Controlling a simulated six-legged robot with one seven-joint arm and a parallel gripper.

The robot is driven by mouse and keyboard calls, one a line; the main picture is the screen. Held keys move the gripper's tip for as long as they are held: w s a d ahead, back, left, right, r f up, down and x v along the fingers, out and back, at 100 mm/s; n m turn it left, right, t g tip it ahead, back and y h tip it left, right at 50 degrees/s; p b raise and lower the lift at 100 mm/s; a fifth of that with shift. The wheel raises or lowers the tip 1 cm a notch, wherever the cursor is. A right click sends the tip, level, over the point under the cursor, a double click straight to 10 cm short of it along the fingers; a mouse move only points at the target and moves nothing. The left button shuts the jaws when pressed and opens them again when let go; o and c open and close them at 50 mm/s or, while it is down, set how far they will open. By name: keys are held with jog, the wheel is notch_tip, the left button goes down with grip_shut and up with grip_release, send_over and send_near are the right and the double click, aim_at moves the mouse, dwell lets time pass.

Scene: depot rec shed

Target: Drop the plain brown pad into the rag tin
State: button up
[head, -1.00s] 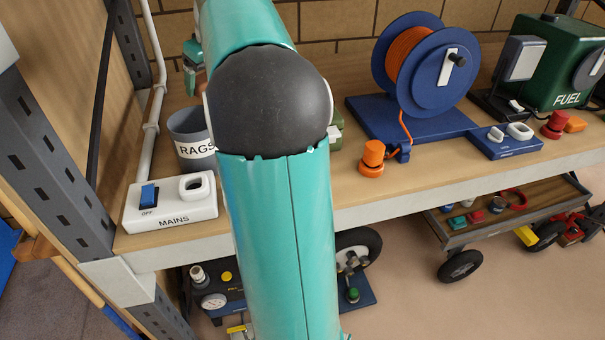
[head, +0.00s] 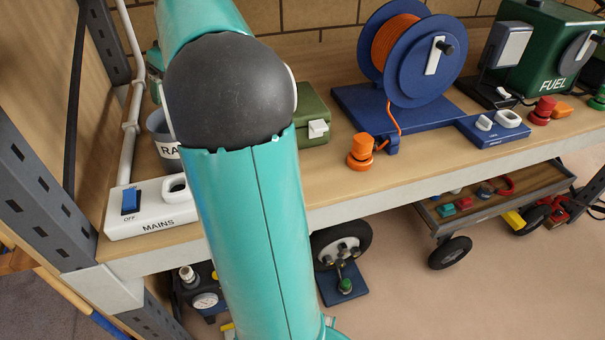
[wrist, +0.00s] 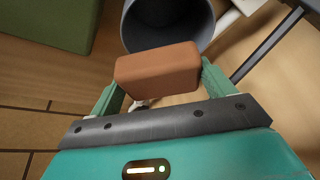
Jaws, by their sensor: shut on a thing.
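My gripper (wrist: 160,86) is shut on a plain brown pad (wrist: 157,69), a block with rounded edges. The pad spans the space between the two green fingers in the wrist view. The rag tin (wrist: 168,24), grey and round, opens just beyond the pad in that view, and the pad overlaps its near edge. In the head view the rag tin (head: 159,123) stands on the bench at left, its lettered white label partly covered by my arm. My gripper and the pad are hidden behind my arm there.
A white MAINS switch box (head: 152,207) sits in front of the tin. A green box (head: 312,112) stands right of my arm, also in the wrist view (wrist: 48,22). Right of it are a blue cable reel (head: 425,72) and an orange plug (head: 360,152). A white pipe rises at left.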

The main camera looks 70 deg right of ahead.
jog(key=shift+f, duration=0.45)
jog(key=o, duration=0.9)
jog(key=v, duration=0.7)
jog(key=shift+s+a+r, duration=0.1)
jog(key=shift+r, duration=0.15)
